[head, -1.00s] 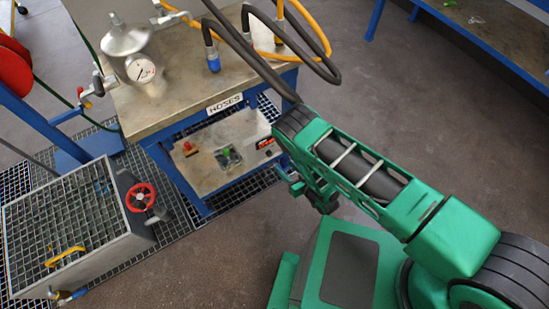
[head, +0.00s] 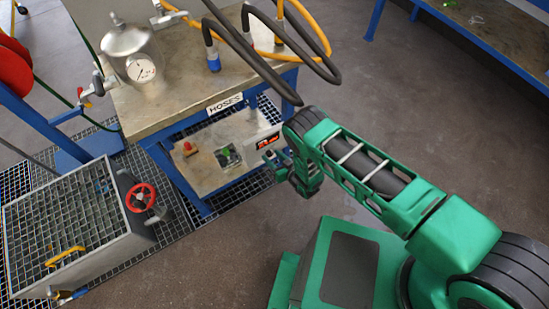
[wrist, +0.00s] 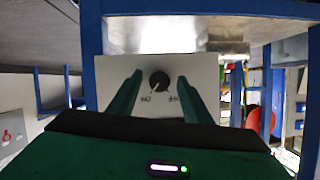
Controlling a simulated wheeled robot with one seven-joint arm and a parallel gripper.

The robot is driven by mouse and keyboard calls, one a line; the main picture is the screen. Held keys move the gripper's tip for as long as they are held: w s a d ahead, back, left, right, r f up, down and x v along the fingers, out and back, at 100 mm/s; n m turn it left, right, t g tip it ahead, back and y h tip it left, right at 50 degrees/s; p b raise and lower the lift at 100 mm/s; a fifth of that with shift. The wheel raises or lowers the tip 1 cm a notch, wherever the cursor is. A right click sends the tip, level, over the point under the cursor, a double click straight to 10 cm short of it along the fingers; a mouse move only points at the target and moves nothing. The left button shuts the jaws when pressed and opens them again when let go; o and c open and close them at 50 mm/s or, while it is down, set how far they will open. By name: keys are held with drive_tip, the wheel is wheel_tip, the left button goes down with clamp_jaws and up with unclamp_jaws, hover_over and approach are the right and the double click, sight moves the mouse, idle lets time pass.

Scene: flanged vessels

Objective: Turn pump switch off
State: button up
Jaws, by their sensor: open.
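A round black knob (wrist: 159,81) shows on a pale panel (wrist: 200,68) in the wrist view, with small dark lettering on both sides below it. The lettering and the knob's exact setting are too small to read surely. My gripper (wrist: 159,75) is open, with one green finger on each side of the knob in the picture. I cannot tell how far the fingertips are from the panel. In the head view my gripper (head: 273,168) is beside the right end of a pale box (head: 245,133) on the lower shelf. The knob cannot be made out there.
The lower shelf (head: 205,180) also bears a red button (head: 187,148) and a small green-and-dark item (head: 228,156). Above is the tabletop (head: 185,85) with hoses and a gauge vessel (head: 135,55). A blue table leg (head: 180,180) stands left.

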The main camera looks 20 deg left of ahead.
drive_tip(key=shift+c, duration=0.4)
drive_tip(key=c, duration=1)
drive_tip(key=shift+d, duration=0.35)
drive_tip(key=shift+a, duration=0.2)
drive_tip(key=shift+a+n+h, duration=0.15)
drive_tip(key=shift+n+h, duration=0.15)
drive_tip(key=shift+n, duration=0.1)
drive_tip(key=n+t, duration=0.1)
drive_tip(key=n, duration=0.1)
drive_tip(key=n+t+h, duration=0.1)
drive_tip(key=n, duration=0.1)
drive_tip(key=shift+s+a+t+h, duration=0.1)
drive_tip(key=shift+a+t+h, duration=0.05)
drive_tip(key=shift+t+h, duration=0.2)
drive_tip(key=n+t, duration=0.2)
drive_tip(key=n, duration=0.1)
drive_tip(key=shift+s+a+f+h, duration=0.1)
drive_tip(key=shift+s+h, duration=0.05)
drive_tip(key=shift+h, duration=0.2)
drive_tip(key=shift+s+a+f+n+t, duration=0.1)
drive_tip(key=shift+n+t, duration=0.75)
drive_tip(key=shift+n, duration=0.75)
